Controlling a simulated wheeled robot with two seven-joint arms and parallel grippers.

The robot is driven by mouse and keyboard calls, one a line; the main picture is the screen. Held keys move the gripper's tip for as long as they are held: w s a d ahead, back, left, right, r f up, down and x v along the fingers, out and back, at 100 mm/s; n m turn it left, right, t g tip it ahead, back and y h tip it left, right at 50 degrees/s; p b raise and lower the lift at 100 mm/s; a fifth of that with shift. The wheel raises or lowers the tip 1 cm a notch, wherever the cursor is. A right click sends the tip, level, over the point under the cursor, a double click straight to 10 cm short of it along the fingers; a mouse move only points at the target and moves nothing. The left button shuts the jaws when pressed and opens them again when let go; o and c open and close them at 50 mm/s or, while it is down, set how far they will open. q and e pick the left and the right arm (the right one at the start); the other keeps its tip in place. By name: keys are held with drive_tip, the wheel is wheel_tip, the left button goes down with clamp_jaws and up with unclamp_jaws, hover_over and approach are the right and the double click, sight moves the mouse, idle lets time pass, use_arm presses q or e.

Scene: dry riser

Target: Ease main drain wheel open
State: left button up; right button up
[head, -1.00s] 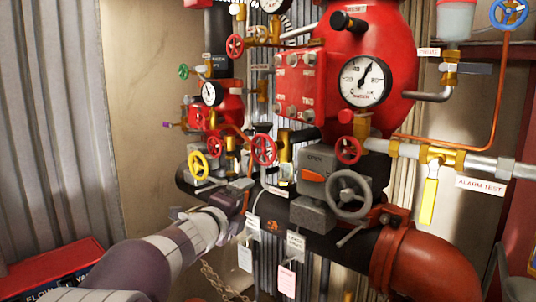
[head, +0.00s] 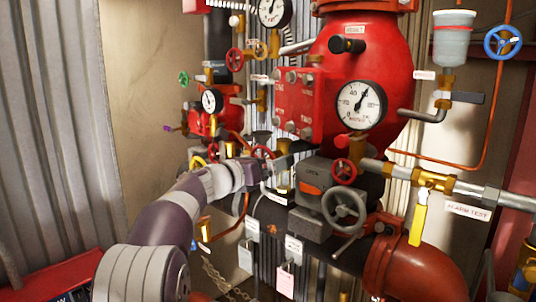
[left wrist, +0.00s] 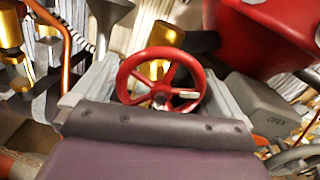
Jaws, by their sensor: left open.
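A red spoked handwheel (left wrist: 124,77) stands between the jaws of my left gripper (left wrist: 158,80) in the left wrist view. The jaws are open, one pale finger on each side of the rim. Whether they touch the rim cannot be told. In the head view my left gripper (head: 284,160) reaches in from the left and partly hides this wheel (head: 262,152). No readable label beside the wheel shows whether it is the main drain wheel. My right gripper is not in view.
Right of my gripper are a grey box marked OPEN (head: 313,172) with a grey handwheel (head: 344,210), and another red wheel (head: 344,171). A red valve body with a gauge (head: 361,105) stands behind. Hanging tags (head: 287,283) and a dark pipe lie below.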

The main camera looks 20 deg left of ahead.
use_arm(q)
drive_tip(key=c, duration=0.8)
drive_tip(key=shift+c, duration=0.2)
drive_tip(key=n+p, duration=0.1)
drive_tip(key=n, duration=0.7)
drive_tip(key=shift+d+r+n+p, duration=0.15)
drive_tip(key=shift+d+n+p, duration=0.05)
drive_tip(key=shift+n+p, duration=0.15)
drive_tip(key=shift+n, duration=0.25)
drive_tip(key=o, duration=0.8)
drive_tip(key=shift+o, duration=0.2)
drive_tip(key=shift+s, duration=0.1)
